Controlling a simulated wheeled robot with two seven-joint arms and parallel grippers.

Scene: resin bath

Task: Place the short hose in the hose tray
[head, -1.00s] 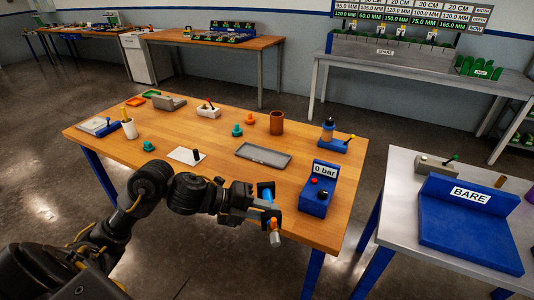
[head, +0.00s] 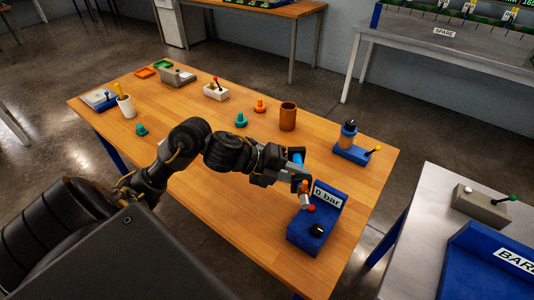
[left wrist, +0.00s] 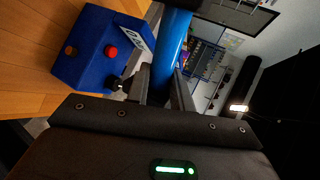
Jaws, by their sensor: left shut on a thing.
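My left gripper (head: 299,174) is shut on the short hose (head: 297,158), a blue tube with an orange part and a pale end at its lower side. I cannot tell how high the hose is above the table. The grey tray seen earlier is hidden behind my left arm. My right gripper is out of view.
A brown cup (head: 288,116) and a blue stand with a bottle (head: 350,142) are behind the gripper. Teal and orange (head: 260,105) knobs lie mid-table. The front wood (head: 220,220) is clear. A metal table (head: 428,225) stands at the right.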

